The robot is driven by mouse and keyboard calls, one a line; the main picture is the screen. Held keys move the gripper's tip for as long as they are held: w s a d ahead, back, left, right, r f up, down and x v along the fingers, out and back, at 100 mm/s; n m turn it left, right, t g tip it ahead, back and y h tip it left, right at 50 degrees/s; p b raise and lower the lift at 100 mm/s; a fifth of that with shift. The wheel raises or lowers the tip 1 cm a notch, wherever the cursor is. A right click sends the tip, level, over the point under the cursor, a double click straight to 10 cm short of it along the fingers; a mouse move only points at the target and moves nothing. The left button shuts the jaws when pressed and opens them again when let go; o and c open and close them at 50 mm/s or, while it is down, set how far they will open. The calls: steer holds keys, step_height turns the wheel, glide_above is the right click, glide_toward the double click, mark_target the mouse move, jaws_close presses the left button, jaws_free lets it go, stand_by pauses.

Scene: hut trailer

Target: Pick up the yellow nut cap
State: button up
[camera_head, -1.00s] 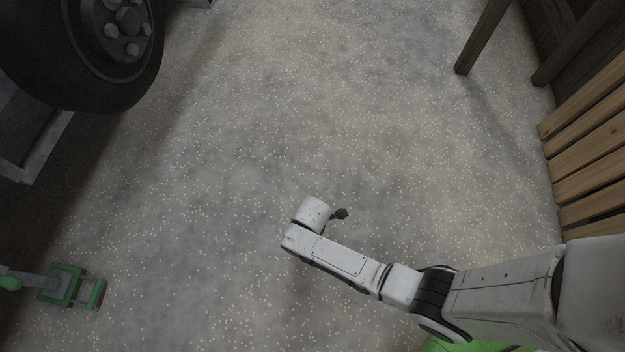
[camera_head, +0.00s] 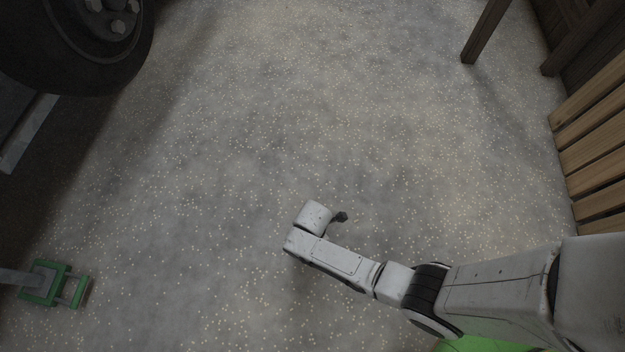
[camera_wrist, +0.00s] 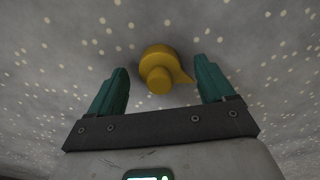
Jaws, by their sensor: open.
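The yellow nut cap (camera_wrist: 160,68) shows in the wrist view, a rounded yellow piece with a short knob and a pointed tab to the right. It appears against the speckled grey floor, between and slightly beyond the fingertips of my gripper (camera_wrist: 160,78). The two teal fingers are apart, one on each side of it, and I see no contact. In the head view my white arm reaches left over the floor, and the nut cap cannot be made out there.
A dark wheel (camera_head: 80,45) stands at upper left. A green-framed metal piece (camera_head: 52,284) is at lower left. Wooden slats (camera_head: 595,150) and a dark post (camera_head: 485,32) are at right. The middle floor (camera_head: 300,110) is clear.

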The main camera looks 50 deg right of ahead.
steer(key=shift+f, duration=0.75)
steer(key=shift+r, duration=0.1)
steer(key=shift+c, duration=0.5)
steer(key=c, duration=1.1)
